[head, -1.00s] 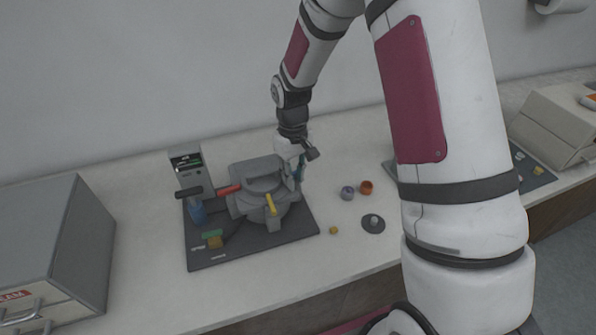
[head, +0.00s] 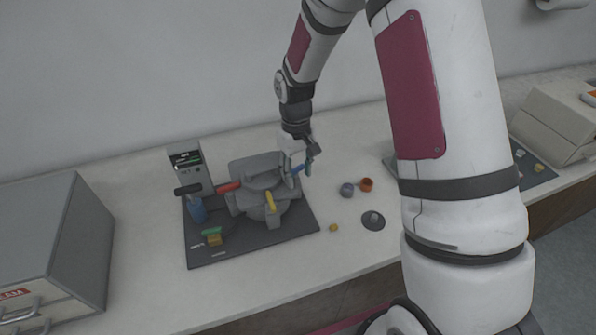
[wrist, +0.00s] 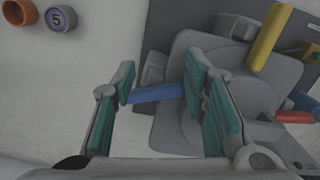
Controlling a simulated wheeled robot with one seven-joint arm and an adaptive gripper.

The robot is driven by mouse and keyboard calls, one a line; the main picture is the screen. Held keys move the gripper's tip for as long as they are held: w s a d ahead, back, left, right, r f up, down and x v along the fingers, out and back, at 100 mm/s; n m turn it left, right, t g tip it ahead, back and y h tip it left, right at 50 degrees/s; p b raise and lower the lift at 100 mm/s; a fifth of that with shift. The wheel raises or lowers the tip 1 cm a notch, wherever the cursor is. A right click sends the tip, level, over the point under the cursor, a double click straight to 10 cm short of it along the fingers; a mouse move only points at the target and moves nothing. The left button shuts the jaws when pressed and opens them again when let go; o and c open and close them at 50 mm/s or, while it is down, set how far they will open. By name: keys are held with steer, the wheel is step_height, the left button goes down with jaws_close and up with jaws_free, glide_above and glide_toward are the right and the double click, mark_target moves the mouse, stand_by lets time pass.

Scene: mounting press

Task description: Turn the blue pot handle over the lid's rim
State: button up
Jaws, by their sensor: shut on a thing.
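The grey pot with its lid (head: 262,183) stands on a dark base plate in the head view. The blue handle (head: 298,169) is at its right side, tilted outward from the pot; in the wrist view the blue handle (wrist: 158,93) spans between the teal finger pads. My gripper (head: 301,167) is at the pot's right side, and in the wrist view my gripper (wrist: 163,94) is shut on the blue handle. The lid's rim near the handle is partly hidden by my fingers. A yellow handle (head: 270,203) and a red handle (head: 229,187) are also on the pot.
A control box (head: 190,167) and a blue bottle (head: 197,210) stand left of the pot. A large grey cabinet (head: 40,250) is at far left.

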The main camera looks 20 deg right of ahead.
steer(key=shift+w+d+t, duration=0.15)
steer(key=shift+w+t, duration=0.1)
steer(key=shift+w, duration=0.5)
steer(key=shift+w+d+t, duration=0.1)
steer(key=shift+w+t, duration=0.15)
steer(key=shift+w, duration=0.45)
steer(key=o, duration=1.4)
steer(key=shift+w, duration=0.1)
steer(key=shift+o, duration=0.2)
steer(key=shift+a+r, duration=0.15)
steer(key=shift+a, duration=0.25)
step_height(320, 180, up, 15)
steer(key=s+d+g+p, duration=0.1)
steer(key=s+p, duration=0.1)
steer(key=p, duration=0.1)
steer(key=shift+s+p, duration=0.25)
steer(key=shift+p, duration=0.15)
